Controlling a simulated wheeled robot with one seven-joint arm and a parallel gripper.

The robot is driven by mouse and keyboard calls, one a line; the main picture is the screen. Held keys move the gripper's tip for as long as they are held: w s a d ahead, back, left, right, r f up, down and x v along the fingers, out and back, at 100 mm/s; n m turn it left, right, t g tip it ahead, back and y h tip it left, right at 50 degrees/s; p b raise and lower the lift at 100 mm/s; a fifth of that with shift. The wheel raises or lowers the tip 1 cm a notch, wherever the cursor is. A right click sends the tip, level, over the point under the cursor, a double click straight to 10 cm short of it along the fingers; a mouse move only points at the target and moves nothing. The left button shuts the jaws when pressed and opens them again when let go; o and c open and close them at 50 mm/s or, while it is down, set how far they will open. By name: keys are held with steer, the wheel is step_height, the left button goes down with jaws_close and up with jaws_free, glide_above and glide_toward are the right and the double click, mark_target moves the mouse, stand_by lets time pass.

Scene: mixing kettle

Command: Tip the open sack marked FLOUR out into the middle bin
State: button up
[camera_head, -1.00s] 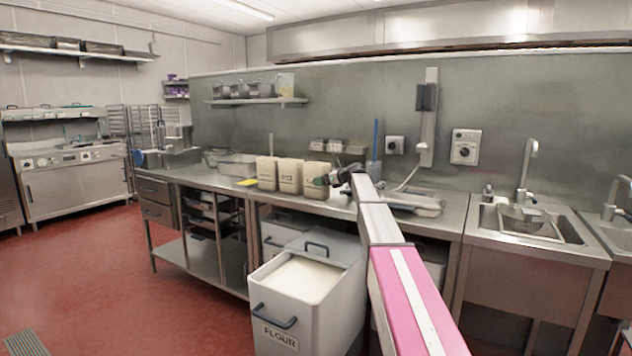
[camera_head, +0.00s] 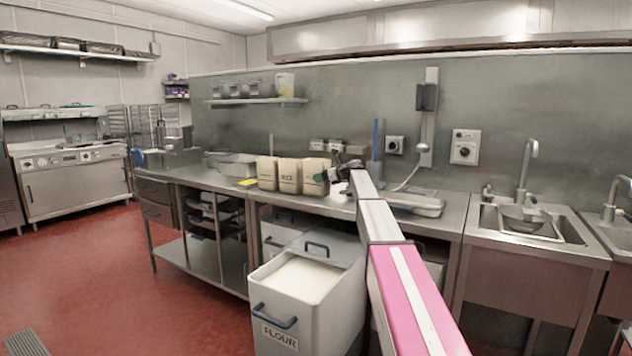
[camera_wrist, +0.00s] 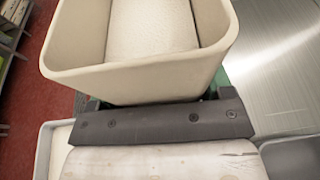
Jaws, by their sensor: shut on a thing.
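Three beige open-topped sacks stand in a row at the counter: a left one (camera_head: 267,172), a middle one (camera_head: 290,176) and a right one (camera_head: 314,177). My gripper (camera_head: 331,176) is at the right sack's right side. In the wrist view my gripper (camera_wrist: 160,108) is shut on the near wall of a beige sack (camera_wrist: 150,84) with pale contents inside. I cannot read its marking from here. A large white bin (camera_head: 279,316) labelled FLOUR, with its lid pushed back and pale contents, stands below in front of the counter.
Another white bin (camera_head: 278,236) shows under the counter (camera_head: 222,177) to the left. A shallow metal tray (camera_head: 415,205) lies right of my arm. A blue-handled tool (camera_head: 375,150) stands behind. Red floor (camera_head: 150,290) is clear at the left.

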mark_target(328, 165)
steer(key=shift+r, duration=2.25)
